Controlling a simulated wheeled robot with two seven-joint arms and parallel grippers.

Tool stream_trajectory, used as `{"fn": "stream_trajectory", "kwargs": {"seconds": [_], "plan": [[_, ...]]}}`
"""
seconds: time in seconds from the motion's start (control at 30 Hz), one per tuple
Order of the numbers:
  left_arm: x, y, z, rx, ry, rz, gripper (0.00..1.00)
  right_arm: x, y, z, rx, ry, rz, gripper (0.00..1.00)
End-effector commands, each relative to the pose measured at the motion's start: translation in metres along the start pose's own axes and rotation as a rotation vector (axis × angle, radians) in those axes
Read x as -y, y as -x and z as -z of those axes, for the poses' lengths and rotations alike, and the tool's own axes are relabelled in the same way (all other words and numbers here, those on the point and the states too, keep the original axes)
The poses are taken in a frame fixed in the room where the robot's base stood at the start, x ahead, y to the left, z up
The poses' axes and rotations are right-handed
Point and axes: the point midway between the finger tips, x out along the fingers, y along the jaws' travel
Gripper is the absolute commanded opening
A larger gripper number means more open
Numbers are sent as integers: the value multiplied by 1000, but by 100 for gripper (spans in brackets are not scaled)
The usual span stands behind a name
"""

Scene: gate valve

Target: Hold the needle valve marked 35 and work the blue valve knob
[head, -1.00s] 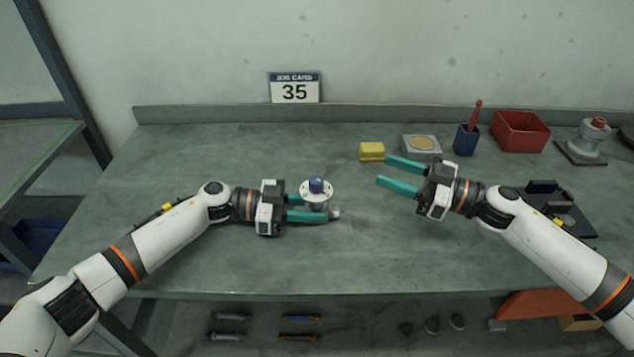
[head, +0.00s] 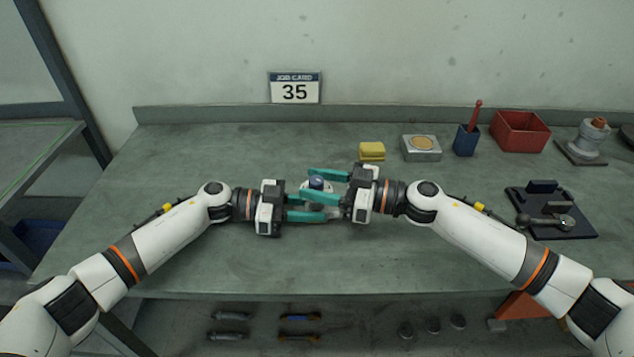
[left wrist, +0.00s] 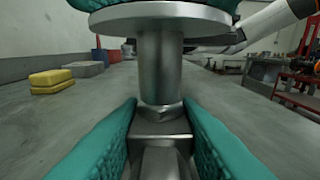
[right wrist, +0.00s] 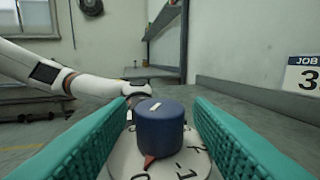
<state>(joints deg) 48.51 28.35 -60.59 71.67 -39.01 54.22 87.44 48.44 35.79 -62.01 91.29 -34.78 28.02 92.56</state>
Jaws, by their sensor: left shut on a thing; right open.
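The needle valve stands in the middle of the bench, with its blue knob (head: 316,182) on top of a pale round dial. My left gripper (head: 324,208) is shut on the valve's metal body (left wrist: 162,140), below the dial plate (left wrist: 150,17). My right gripper (head: 306,184) is open, with one finger on each side of the blue knob (right wrist: 160,130). In the right wrist view gaps show between the knob and both fingers. A red pointer and black numerals show on the dial (right wrist: 190,165). No 35 is readable on the valve itself.
A job card (head: 295,88) reading 35 stands at the back wall. A yellow block (head: 372,151), grey box (head: 421,148), blue cup (head: 466,140) and red bin (head: 520,131) stand at the back right. A black tool stand (head: 575,228) lies right. The bench's left is clear.

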Motion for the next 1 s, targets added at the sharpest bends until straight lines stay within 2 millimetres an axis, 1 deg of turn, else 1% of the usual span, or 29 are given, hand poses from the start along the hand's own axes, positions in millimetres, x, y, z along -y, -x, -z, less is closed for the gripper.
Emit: {"fn": "stream_trajectory", "kwargs": {"seconds": [0.1,0.33,0.37,0.6,0.83,1.0], "plan": [[0,0,0,-1,0,-1,16,0,-5,0,0,0,-1,46],[0,0,0,-1,0,-1,16,0,-5,0,0,0,0,46],[0,0,0,-1,0,-1,16,0,-5,0,0,0,0,43],[0,0,0,-1,0,-1,16,0,-4,0,0,0,1,4],[0,0,0,-1,0,-1,16,1,-5,0,-2,0,-16,3],[0,0,0,-1,0,-1,16,2,-5,1,-4,0,-79,3]]}}
